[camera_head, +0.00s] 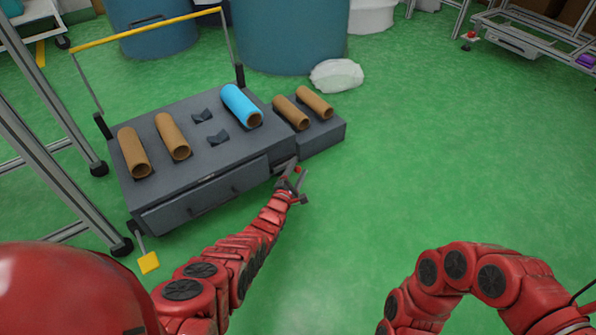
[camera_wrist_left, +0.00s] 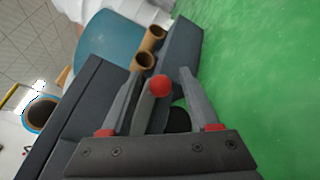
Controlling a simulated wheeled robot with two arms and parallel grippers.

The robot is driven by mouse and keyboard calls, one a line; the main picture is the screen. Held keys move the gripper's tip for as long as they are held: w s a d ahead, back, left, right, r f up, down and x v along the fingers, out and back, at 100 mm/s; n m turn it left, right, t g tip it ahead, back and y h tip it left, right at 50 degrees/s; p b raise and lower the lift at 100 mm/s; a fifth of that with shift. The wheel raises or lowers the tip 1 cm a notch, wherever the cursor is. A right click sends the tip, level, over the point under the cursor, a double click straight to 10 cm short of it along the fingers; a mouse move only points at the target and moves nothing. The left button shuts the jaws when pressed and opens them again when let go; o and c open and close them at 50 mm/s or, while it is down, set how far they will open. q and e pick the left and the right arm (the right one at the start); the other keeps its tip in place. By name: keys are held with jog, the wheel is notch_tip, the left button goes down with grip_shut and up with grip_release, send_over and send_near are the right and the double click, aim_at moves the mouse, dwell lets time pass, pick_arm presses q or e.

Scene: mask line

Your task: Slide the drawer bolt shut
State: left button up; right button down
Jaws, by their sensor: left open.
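The drawer (camera_head: 205,197) is in the front of the dark grey unit (camera_head: 185,112), with a dark handle on its face. A red ball knob (camera_head: 297,169), apparently the bolt's, is at the right end of the drawer front. In the left wrist view the knob (camera_wrist_left: 160,86) sits on a grey piece, in line with the gap between my fingers. My left gripper (camera_head: 293,181) is open beside the knob; its fingers (camera_wrist_left: 160,76) lie on either side of it, and contact cannot be told. The bolt's body is mostly hidden. My right gripper is out of view.
A blue roll (camera_head: 240,106) and brown rolls (camera_head: 133,152) lie on the unit. Two more brown rolls (camera_head: 291,112) lie on a lower block (camera_head: 330,133) at right. A yellow bar (camera_head: 145,27) spans the unit's back. Green floor is clear at right.

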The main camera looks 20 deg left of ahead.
pick_arm(q)
grip_shut()
dwell(1.3)
